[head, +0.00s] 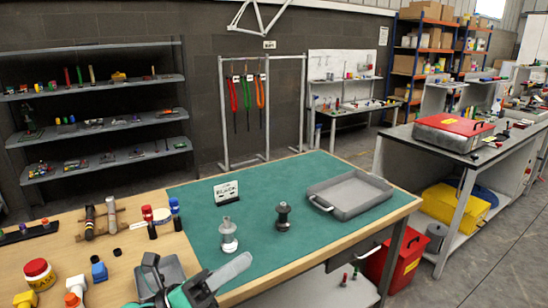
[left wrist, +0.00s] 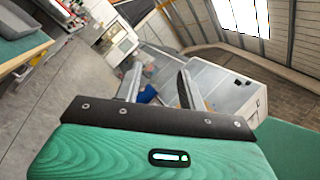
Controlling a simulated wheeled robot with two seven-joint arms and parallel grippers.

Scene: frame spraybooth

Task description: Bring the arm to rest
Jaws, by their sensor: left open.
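My left gripper (head: 190,282) shows at the bottom of the head view, low over the front edge of the workbench, with black, grey and green parts. In the left wrist view its two fingers (left wrist: 158,82) stand apart with nothing between them. The fingers point out over the room, away from the bench top. My right gripper is in neither view.
The workbench has a green mat (head: 260,203) with a white spool-like part (head: 228,238), a dark one (head: 283,218), a small sign (head: 226,192) and a grey tray (head: 350,194). Bottles and jars crowd its left side. A red bin (head: 405,262) stands right.

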